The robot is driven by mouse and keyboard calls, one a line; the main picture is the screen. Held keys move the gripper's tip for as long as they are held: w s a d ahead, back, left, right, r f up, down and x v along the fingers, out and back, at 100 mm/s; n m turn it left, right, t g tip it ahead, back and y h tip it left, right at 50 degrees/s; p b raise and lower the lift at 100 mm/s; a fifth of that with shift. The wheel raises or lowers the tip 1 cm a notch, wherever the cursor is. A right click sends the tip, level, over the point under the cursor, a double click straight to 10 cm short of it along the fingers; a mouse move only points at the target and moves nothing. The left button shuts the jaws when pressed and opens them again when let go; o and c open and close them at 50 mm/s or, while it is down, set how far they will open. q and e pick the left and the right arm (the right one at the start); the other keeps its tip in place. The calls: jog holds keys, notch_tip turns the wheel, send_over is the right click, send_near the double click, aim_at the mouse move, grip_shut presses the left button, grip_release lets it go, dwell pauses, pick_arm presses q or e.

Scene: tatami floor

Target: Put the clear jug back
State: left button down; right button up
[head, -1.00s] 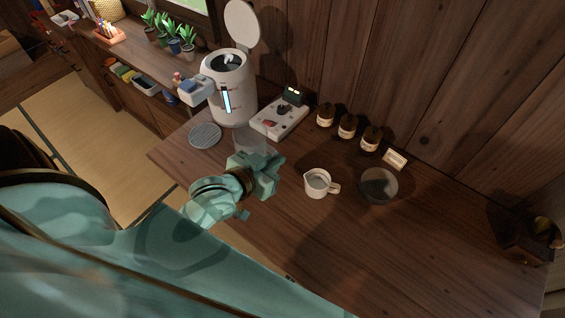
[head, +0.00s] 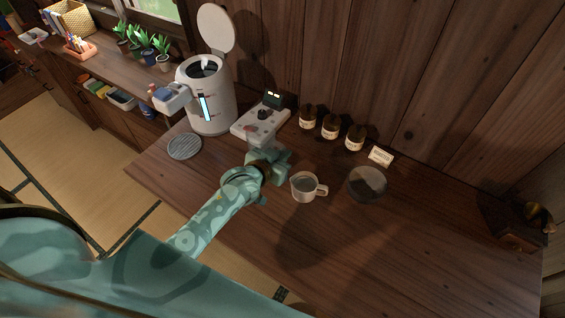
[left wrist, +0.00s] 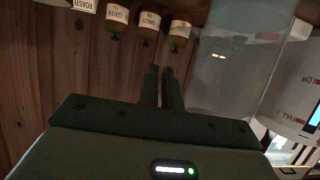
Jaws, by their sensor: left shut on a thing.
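The clear jug (head: 262,138) is faint and see-through in the head view, just beyond my left gripper and overlapping the near end of the white scale-like device (head: 258,120). My left gripper (head: 272,160) is shut on the jug, over the wooden counter. In the left wrist view the jug's clear wall (left wrist: 240,62) fills the upper right, beside the close-set fingers (left wrist: 163,85). The exact grip spot is hidden, and I cannot tell whether the jug's base touches anything. My right gripper is not in view.
A white urn (head: 212,105) with raised lid and a round grate (head: 184,146) stand left. A cream cup (head: 306,187) and dark glass bowl (head: 367,184) sit right of the gripper. Brown jars (head: 331,126) and a small card (head: 381,156) line the wall. The front right counter is clear.

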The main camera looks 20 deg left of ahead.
pick_arm(q)
jog(key=shift+f+b, duration=0.35)
jog(key=shift+f, duration=1.1)
jog(key=shift+f, duration=0.2)
jog(key=c, duration=1.6)
grip_release()
jog(key=shift+r, duration=0.25)
jog(key=p+v, duration=0.2)
jog(key=v, duration=1)
jog(key=shift+s+f+p, duration=0.1)
jog(key=shift+f+p, duration=0.1)
jog(key=shift+p, duration=0.2)
